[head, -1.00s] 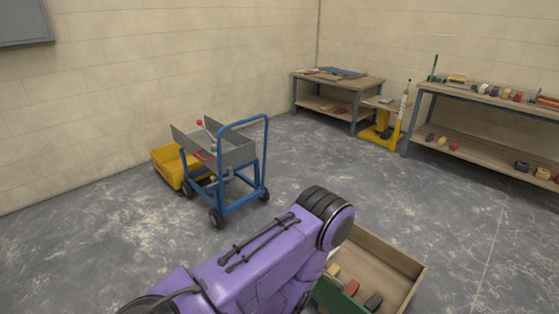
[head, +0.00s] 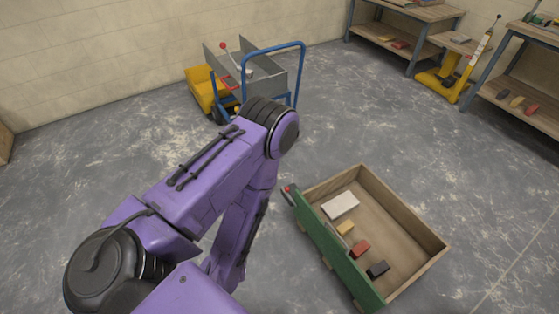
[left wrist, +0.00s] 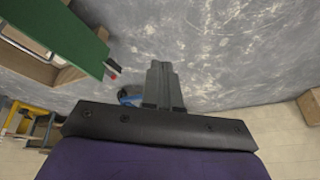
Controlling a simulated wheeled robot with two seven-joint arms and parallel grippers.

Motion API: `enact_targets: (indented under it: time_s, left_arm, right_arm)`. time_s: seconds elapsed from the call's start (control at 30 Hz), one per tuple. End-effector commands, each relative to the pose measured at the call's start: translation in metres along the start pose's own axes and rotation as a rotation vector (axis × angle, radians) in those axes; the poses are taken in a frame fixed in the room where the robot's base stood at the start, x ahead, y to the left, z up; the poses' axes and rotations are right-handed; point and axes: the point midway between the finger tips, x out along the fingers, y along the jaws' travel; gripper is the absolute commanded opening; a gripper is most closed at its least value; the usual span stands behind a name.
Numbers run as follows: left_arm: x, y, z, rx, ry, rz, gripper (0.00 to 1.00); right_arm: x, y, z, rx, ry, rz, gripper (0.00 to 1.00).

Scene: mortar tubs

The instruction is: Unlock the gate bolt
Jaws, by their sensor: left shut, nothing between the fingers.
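A wooden crate (head: 425,226) stands on the floor at the lower right of the head view. Its near left side is a green gate (head: 335,255). A small bolt with a red end (head: 288,189) sits at the gate's far end. My right gripper is not in view.
The crate holds a white block (head: 340,205) and yellow, red and black blocks. Workbenches (head: 408,52) and a yellow stand (head: 440,82) are at back right. The floor around the crate is mostly clear.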

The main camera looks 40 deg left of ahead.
Motion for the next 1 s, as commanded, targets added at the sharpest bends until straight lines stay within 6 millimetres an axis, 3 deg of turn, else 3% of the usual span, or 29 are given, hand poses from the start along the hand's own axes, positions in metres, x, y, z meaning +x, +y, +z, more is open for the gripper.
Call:
enact_targets:
  time_s: [0.2, 0.27, 0.37, 0.47, 0.5, 0.6, 0.7, 0.9, 1.0]
  left_arm:
    - [0.001, 0.001, 0.000, -0.002, 0.001, 0.001, 0.00]
    - [0.013, 0.005, 0.000, -0.033, 0.017, 0.010, 0.00]
    - [0.065, 0.027, -0.005, -0.195, 0.091, 0.061, 0.00]
    - [0.142, 0.068, -0.021, -0.505, 0.213, 0.182, 0.00]
    - [0.173, 0.086, -0.030, -0.654, 0.262, 0.250, 0.00]
    - [0.238, 0.128, -0.055, -1.033, 0.359, 0.448, 0.00]
    - [0.294, 0.162, -0.081, -1.406, 0.415, 0.686, 0.00]
    - [0.382, 0.203, -0.127, -2.079, 0.381, 1.279, 0.00]
    - [0.409, 0.211, -0.144, -2.315, 0.292, 1.588, 0.00]
  right_arm:
    - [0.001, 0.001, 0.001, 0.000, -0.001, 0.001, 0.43]
    - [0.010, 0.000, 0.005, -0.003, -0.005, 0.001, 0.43]
    - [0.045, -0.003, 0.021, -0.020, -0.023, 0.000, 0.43]
    - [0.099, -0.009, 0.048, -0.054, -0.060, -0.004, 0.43]
    - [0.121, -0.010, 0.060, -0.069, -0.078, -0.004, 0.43]
    - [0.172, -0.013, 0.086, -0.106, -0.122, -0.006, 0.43]
    - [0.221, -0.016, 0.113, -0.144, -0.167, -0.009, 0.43]
    - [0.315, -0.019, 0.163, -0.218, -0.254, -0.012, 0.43]
    - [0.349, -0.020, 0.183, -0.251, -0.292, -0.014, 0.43]
